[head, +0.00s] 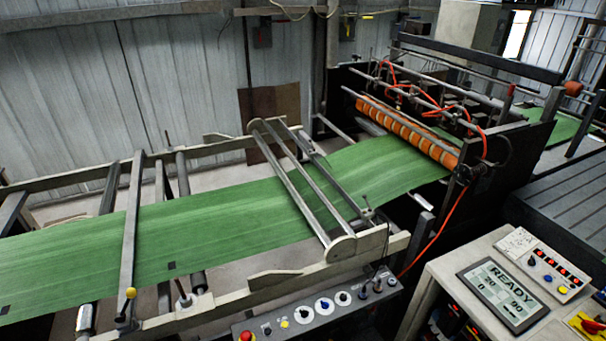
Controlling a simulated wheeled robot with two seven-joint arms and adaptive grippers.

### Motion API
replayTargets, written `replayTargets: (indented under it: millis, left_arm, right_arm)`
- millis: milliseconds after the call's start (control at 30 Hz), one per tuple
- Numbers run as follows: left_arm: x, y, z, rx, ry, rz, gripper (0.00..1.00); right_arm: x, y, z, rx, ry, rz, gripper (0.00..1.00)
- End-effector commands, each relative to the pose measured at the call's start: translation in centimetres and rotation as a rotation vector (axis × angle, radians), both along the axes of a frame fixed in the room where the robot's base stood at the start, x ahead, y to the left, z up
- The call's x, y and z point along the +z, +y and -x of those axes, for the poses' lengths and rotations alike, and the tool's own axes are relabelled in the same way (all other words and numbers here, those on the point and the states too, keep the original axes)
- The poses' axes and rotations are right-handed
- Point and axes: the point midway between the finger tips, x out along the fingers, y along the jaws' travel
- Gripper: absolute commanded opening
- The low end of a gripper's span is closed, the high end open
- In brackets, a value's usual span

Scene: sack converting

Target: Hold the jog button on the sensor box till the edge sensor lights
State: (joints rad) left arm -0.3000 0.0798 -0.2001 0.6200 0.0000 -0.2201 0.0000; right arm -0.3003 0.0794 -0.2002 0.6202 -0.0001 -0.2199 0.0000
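A grey control box (318,315) with a row of knobs, dials and buttons runs along the near side of the machine frame at the bottom of the head view. I cannot tell for sure whether it is the sensor box or which button is the jog button. It has a red button (246,336) at its left end and a yellow one (285,324) beside it. A small post sensor (366,205) stands at the near edge of the green web (225,219). I see no clear light on it. Neither of my grippers is in view.
A console (502,294) at the lower right has a screen reading READY and a small button panel (542,262). An orange roller (408,131) and red hoses cross the machine at the back.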

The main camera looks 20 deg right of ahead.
Motion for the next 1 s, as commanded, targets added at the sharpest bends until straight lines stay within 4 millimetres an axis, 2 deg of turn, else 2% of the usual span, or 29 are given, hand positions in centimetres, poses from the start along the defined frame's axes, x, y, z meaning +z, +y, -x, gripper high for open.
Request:
replayTargets:
  millis: [200, 733, 1000]
  left_arm:
    - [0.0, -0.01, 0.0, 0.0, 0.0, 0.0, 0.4]
    - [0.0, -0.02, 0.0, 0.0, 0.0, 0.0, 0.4]
    - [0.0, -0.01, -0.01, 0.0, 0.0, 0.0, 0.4]
  right_arm:
    - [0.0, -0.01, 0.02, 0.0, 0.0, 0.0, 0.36]
    - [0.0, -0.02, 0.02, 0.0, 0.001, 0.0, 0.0]
    - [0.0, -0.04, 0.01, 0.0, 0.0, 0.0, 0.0]
